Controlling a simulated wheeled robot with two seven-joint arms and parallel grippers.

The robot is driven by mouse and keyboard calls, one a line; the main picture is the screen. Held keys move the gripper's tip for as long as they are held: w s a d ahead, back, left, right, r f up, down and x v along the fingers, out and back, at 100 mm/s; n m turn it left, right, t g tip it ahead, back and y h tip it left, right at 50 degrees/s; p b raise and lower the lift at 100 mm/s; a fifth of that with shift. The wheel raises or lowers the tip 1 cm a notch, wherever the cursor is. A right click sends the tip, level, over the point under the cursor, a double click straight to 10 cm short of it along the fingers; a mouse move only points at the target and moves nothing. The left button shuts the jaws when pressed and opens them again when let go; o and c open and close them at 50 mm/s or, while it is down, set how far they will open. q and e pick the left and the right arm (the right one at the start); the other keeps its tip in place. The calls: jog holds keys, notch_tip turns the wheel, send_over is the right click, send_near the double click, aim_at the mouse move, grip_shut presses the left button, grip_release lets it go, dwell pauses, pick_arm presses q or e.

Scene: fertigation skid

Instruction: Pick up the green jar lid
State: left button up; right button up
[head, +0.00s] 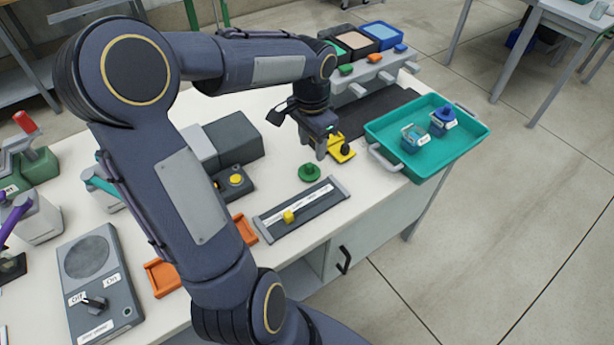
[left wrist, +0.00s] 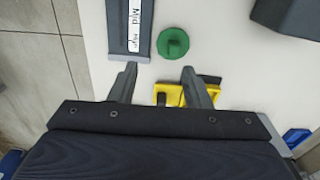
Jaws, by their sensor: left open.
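The green jar lid (head: 309,172) lies flat on the white tabletop, beside the far end of a grey slider strip. It is round with a small raised knob, and shows whole in the left wrist view (left wrist: 173,43), just beyond the fingertips. My left gripper (head: 321,148) points down, just behind the lid in the head view. Its two fingers are apart and empty, and it also shows in the left wrist view (left wrist: 159,71). The lid is not between the fingers. My right gripper does not show.
A yellow piece with a black knob (head: 341,153) lies beside my left fingers. The grey slider strip (head: 303,207) is close to the lid. A teal tray (head: 468,133) with two small jars stands at the right edge. A grey box (head: 233,138) is to the left.

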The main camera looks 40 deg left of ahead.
aim_at(309, 164)
pick_arm(q)
jog(key=shift+w+a+f, duration=0.3)
jog(key=shift+a+f, duration=0.15)
jog(key=shift+f, duration=0.2)
jog(key=shift+w+a+f, duration=0.25)
jog(key=shift+a+f, duration=0.2)
jog(key=shift+f, duration=0.15)
jog(key=f, duration=0.7)
jog(key=shift+w+a+f+b, duration=0.15)
jog(key=shift+w+f+b, duration=0.1)
jog(key=shift+b, duration=0.1)
grip_shut()
jog(key=shift+r, duration=0.15)
